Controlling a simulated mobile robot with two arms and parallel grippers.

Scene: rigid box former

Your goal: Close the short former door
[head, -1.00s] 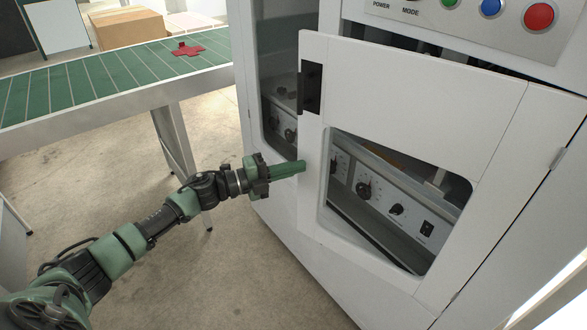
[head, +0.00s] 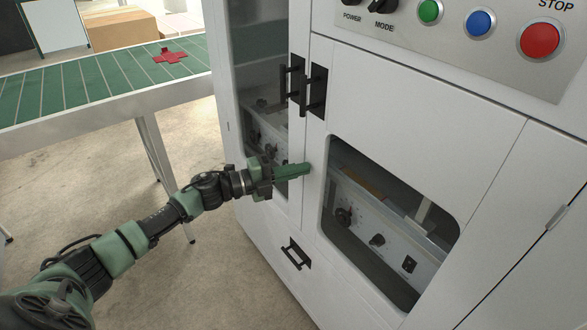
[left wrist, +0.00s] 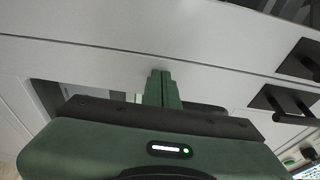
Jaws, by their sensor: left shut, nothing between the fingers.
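The short former door (head: 425,112) is the white panel with a rectangular window and a black handle (head: 317,92) at its upper left. In the head view it lies about flush with the machine front. My left gripper (head: 308,170) is shut and empty, with its green fingertips at the door's left edge, below the handle. In the left wrist view the green fingers (left wrist: 162,88) point at the white door panel (left wrist: 150,55) and appear to touch or nearly touch it. My right gripper is not in view.
A neighbouring door with its own handle (head: 290,82) stands left of the short door. A control panel with a red button (head: 540,40) is above. A green conveyor (head: 100,85) with a red cross-shaped piece (head: 171,56) is at left. Open floor (head: 110,200) lies below it.

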